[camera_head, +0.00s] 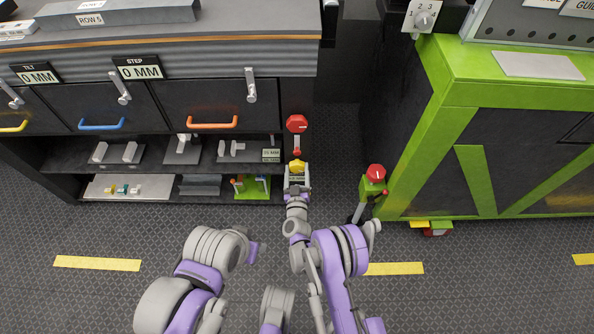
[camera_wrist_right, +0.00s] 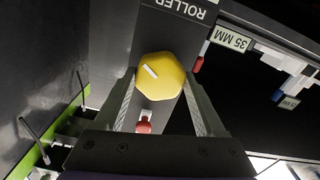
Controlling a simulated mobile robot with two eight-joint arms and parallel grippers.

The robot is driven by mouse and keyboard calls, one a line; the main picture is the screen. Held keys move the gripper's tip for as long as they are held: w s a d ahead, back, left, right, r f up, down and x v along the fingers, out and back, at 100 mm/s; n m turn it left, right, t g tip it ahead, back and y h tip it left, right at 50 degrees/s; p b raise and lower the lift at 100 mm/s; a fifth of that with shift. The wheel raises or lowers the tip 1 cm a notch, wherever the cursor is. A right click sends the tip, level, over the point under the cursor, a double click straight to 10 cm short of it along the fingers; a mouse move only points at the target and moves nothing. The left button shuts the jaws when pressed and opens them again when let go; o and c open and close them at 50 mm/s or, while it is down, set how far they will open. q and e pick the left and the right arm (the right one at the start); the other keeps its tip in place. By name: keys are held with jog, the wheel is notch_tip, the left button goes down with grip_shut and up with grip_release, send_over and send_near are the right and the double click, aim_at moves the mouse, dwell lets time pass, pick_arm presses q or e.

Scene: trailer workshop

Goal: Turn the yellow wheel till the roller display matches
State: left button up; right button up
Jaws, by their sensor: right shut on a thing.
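The yellow wheel (camera_wrist_right: 168,82) shows large in the right wrist view, with a short white mark on its face toward the upper left. My right gripper (camera_wrist_right: 160,96) is shut on it, one finger on each side. In the head view the wheel (camera_head: 297,165) is small, at the end of my right arm, and the right gripper (camera_head: 297,172) partly covers it. An upside-down ROLLER label (camera_wrist_right: 180,8) is above the wheel in the wrist view. I cannot make out a roller reading. My left arm shows at lower left, but its gripper does not.
A red octagonal knob (camera_head: 297,123) is just beyond the wheel. The dark cabinet with open shelves (camera_head: 70,150) is left; a 35 MM label (camera_wrist_right: 231,39) shows in the wrist view. A red-topped green post (camera_head: 374,180) and a green-framed bench (camera_head: 440,110) are right. Floor between is bare.

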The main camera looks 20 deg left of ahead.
jog(key=shift+w+n, duration=0.1)
jog(key=shift+n, duration=0.3)
jog(key=o, duration=1.3)
